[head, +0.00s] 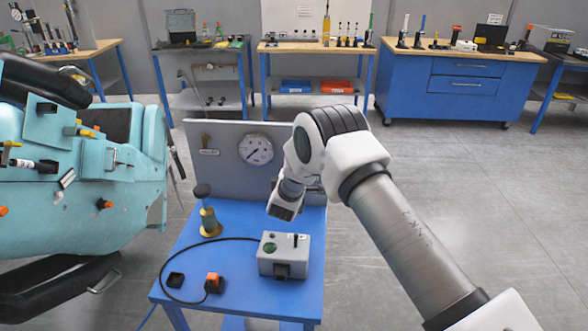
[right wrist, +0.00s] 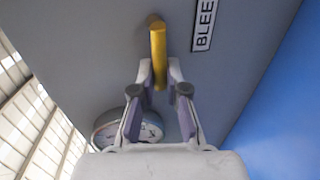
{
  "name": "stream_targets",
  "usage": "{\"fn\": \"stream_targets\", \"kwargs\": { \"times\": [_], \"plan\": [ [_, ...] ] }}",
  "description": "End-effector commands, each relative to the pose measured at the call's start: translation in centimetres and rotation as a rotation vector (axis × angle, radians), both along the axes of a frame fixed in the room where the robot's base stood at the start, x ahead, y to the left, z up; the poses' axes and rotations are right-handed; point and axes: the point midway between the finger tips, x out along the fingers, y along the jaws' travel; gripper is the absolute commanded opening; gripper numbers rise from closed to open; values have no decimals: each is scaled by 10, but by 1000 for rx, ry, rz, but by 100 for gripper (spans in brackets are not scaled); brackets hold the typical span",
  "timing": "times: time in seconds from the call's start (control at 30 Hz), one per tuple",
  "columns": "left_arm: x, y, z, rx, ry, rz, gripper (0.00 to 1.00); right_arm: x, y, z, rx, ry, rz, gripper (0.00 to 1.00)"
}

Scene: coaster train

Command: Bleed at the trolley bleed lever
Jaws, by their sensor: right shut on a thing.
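The yellow bleed lever (right wrist: 158,45) sticks out from the grey panel in the right wrist view. A label reading "BLEE" (right wrist: 204,25), partly cut off, is beside it. My right gripper (right wrist: 160,77) has a finger on each side of the lever and is shut on it. In the head view my right arm reaches to the grey panel (head: 228,180) at the back of the blue trolley (head: 200,262). There my arm hides the lever and the fingers. My left gripper is not in view.
A round gauge (head: 256,149) is on the panel, left of my arm. A grey box (head: 284,262), an orange-topped block (head: 214,282) and a brass-coloured part (head: 210,222) stand on the trolley. The turquoise train car (head: 80,200) is at the left. Floor right of the trolley is clear.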

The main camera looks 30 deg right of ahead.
Motion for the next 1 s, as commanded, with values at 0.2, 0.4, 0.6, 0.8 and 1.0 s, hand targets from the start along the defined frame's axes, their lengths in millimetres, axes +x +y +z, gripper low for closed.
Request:
{"fn": "stream_targets", "kwargs": {
  "times": [0.2, 0.4, 0.6, 0.8, 1.0],
  "plan": [
    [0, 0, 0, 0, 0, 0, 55, 0, 1, -2, -1, 5, 3, 0],
    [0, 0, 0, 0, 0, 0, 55, 0, 1, -2, 0, 4, 2, 38],
    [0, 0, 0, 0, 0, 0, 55, 0, 0, -1, 1, 2, 1, 38],
    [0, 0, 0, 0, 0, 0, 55, -9, 8, 1, 1, 4, 2, 38],
    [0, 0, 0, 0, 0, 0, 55, -45, 37, 10, -2, 6, 5, 38]
  ]
}}
